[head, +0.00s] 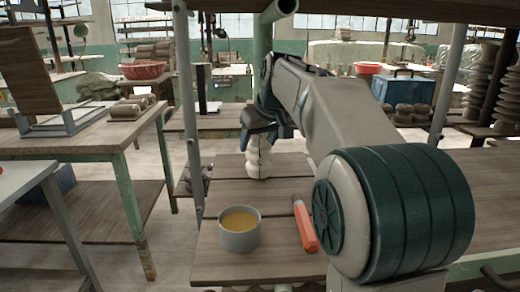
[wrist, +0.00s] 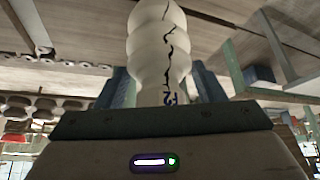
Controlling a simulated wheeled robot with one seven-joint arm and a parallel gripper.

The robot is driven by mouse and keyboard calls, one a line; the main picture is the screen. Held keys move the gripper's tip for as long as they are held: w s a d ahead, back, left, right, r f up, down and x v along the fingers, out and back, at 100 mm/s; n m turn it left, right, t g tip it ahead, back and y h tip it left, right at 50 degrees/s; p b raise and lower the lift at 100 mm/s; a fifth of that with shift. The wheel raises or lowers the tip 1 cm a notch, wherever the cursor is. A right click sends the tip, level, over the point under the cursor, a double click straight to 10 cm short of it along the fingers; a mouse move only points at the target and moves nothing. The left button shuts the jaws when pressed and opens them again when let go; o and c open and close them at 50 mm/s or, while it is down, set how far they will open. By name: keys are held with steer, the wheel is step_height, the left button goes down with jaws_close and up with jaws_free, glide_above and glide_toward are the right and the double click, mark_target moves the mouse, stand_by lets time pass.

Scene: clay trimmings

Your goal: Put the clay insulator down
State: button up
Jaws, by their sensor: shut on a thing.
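The clay insulator (head: 258,160) is a pale, ribbed, upright piece in the head view. It stands out over the wooden worktop (head: 215,262), towards its far side. My gripper (head: 262,130) is shut on its upper part from above. In the wrist view the insulator (wrist: 158,42) sits between the two fingers (wrist: 162,92), with a dark jagged crack and small blue marks on its side. I cannot tell whether its base touches the wood.
A grey bowl (head: 240,241) with yellow-orange contents stands nearer on the same worktop. An orange-handled tool (head: 305,227) lies to its right. A metal post (head: 193,130) rises at the left, and a shelf (head: 400,8) hangs overhead. Bare boards lie around the bowl.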

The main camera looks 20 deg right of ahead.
mark_target(264, 148)
steer(key=shift+f, duration=0.1)
steer(key=shift+d+f, duration=0.1)
steer(key=shift+f, duration=0.05)
steer(key=o, duration=1.4)
steer(key=shift+s+r, duration=0.1)
steer(key=shift+r, duration=0.2)
steer(key=p+v, duration=0.2)
steer(key=v, duration=0.3)
steer(key=shift+r, duration=0.1)
steer(key=s, duration=0.4)
steer(key=s+d, duration=0.1)
steer(key=s, duration=0.2)
steer(key=s+d, duration=0.1)
steer(key=s, duration=0.3)
steer(key=shift+s+d+f, duration=0.15)
steer(key=shift+s+f, duration=0.15)
steer(key=shift+s, duration=0.05)
